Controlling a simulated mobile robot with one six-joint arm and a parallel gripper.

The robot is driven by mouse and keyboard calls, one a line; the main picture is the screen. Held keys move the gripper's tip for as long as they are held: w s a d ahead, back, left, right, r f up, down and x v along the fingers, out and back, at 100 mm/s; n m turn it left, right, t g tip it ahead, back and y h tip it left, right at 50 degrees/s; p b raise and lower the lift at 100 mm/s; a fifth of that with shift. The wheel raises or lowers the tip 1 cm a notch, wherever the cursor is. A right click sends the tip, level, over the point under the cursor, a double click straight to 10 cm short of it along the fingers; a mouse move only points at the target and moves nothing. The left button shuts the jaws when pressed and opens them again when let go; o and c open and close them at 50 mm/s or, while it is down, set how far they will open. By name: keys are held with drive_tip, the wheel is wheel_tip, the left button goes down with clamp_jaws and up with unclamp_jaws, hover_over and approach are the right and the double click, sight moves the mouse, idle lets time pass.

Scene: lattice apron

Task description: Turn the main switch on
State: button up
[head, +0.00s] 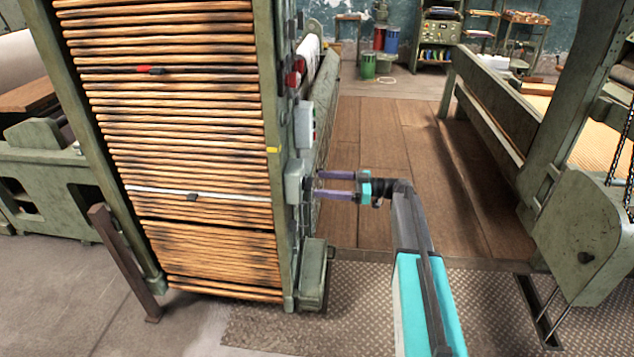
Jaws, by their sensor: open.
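My gripper (319,185) points left, with two purple fingers apart, one above the other, and nothing visible between them. Its tips are close to the right side of the tall green frame, beside a small grey box (295,181) mounted there. I cannot tell whether the tips touch it. Above it is a larger pale box (303,125) with a small red mark on its face. Higher up are red parts (297,72) on the same side. The switch faces are seen edge-on, so I cannot tell which is the main switch or its position.
The tall green frame (283,220) carries many wooden slats (190,150) and stands left of my arm. A green machine frame with chains (590,220) stands at the right. Wooden floor (400,140) lies open between them, with metal tread plate (370,290) in front.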

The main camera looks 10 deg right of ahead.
sight(308, 184)
drive_tip(key=shift+x, duration=1.3)
